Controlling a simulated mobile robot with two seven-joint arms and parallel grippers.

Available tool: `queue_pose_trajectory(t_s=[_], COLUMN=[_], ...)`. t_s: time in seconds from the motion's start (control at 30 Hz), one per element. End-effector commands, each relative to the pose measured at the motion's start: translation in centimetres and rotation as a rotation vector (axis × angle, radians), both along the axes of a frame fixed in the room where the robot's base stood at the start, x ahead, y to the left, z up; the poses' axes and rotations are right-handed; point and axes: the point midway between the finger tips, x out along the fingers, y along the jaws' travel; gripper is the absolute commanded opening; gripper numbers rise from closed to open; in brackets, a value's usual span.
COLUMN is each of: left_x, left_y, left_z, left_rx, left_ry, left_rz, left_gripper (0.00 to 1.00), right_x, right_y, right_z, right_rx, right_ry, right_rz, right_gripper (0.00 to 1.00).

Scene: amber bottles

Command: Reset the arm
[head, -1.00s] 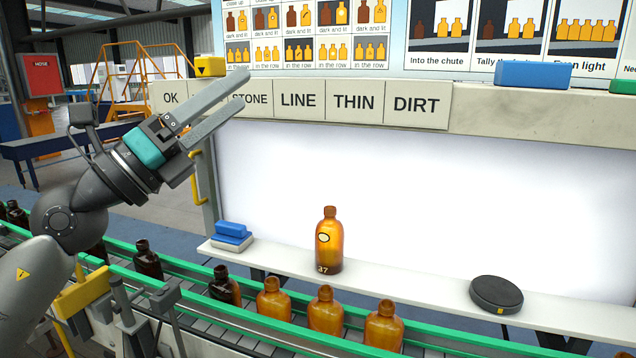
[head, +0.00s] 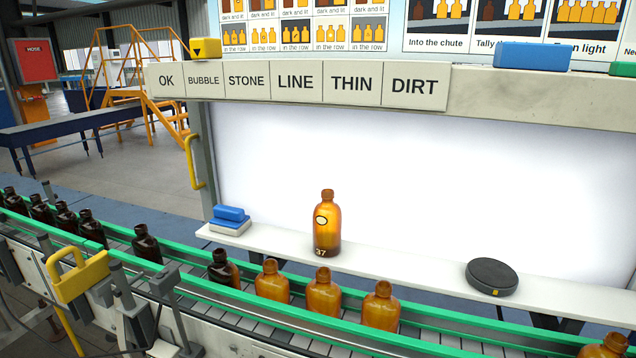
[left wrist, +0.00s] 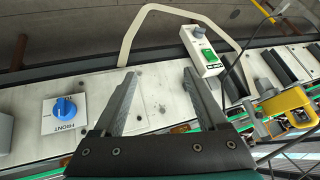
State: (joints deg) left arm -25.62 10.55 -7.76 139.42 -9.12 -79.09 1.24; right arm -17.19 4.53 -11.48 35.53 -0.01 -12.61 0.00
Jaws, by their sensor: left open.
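My left gripper (left wrist: 160,103) shows only in the left wrist view. Its two fingers are apart with nothing between them, over a pale metal panel (left wrist: 155,85). My left arm is out of the head view, and my right gripper shows in neither view. An amber bottle (head: 327,228) marked 37 stands upright on the white shelf (head: 410,268) in front of the lit panel. It has a pale oval mark on its upper side.
Dark and amber bottles (head: 323,295) stand in a row on the green-railed conveyor (head: 430,347). A black disc (head: 492,276) and blue-topped blocks (head: 230,218) sit on the shelf. In the wrist view, a blue knob (left wrist: 65,108), a green-button box (left wrist: 203,52) and a yellow bracket (left wrist: 287,104) lie near my gripper.

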Motion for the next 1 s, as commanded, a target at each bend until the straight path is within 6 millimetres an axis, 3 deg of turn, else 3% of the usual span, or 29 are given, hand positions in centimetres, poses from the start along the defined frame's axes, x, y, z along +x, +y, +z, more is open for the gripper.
queue_pose_trajectory(t_s=[0.03,0.2,0.47,0.63,0.83,1.0], left_x=[-2.3,-9.4,-7.9,-8.0,-9.4,-11.9], left_y=[-0.9,-3.7,-3.7,-3.7,-3.6,-3.3], left_z=[-1.3,-3.8,-11.5,-17.7,-25.7,-31.8], left_rx=[-0.046,-0.175,-0.161,-0.159,-0.154,-0.15], left_ry=[0.083,0.335,0.353,0.378,0.41,0.438], left_rz=[0.004,-0.004,-0.005,-0.007,-0.01,-0.013], left_gripper=[0.75,0.75,0.75,0.75,0.75,0.75], right_x=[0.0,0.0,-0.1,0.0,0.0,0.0], right_y=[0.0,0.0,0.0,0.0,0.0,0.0], right_z=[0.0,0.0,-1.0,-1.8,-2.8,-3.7], right_rx=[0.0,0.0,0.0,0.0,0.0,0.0], right_ry=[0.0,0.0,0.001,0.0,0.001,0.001], right_rz=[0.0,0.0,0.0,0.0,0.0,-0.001], right_gripper=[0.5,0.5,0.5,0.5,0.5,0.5])
